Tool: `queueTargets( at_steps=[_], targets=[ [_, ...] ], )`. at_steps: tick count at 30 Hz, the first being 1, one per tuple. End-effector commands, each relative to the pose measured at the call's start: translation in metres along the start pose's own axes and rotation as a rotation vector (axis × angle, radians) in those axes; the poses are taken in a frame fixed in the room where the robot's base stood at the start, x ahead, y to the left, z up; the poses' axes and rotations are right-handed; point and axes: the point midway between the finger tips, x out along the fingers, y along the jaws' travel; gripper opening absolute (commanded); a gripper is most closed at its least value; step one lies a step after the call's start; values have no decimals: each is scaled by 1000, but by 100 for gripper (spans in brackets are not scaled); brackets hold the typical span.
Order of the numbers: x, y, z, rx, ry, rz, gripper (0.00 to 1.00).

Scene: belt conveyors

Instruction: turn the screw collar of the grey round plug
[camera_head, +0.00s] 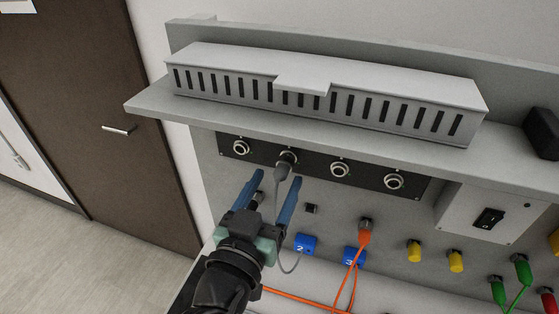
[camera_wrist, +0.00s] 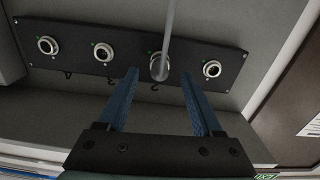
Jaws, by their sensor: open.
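The grey round plug (camera_head: 283,168) sits in the second socket from the left of a black panel in the head view, with a silver collar at its top. Its grey cable (camera_wrist: 169,25) hangs down in the head view and crosses the top of the wrist view. The plug also shows in the wrist view (camera_wrist: 159,70), second from the right. My gripper (camera_head: 279,177) is open and empty, its two blue fingers pointing at the panel. The fingertips lie either side of the plug in the wrist view; I cannot tell how far short of it they are.
The black panel (camera_head: 320,165) has other empty silver sockets (camera_head: 340,170) beside the plug. A shelf with a slotted cable duct (camera_head: 370,85) juts out above. Below are blue numbered blocks (camera_head: 305,244), an orange plug (camera_head: 364,237) with cables and yellow plugs (camera_head: 414,250).

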Motion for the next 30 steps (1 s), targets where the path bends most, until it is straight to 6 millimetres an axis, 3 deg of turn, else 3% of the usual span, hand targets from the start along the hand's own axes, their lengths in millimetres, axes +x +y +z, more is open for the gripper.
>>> queueTargets(
  at_steps=[7,18,27,30],
  targets=[
    [28,0,-1,0,0,1,67],
    [33,1,0,0,0,1,67],
    [32,1,0,0,0,1,13],
    [32,0,0,0,0,1,0]
  ],
)
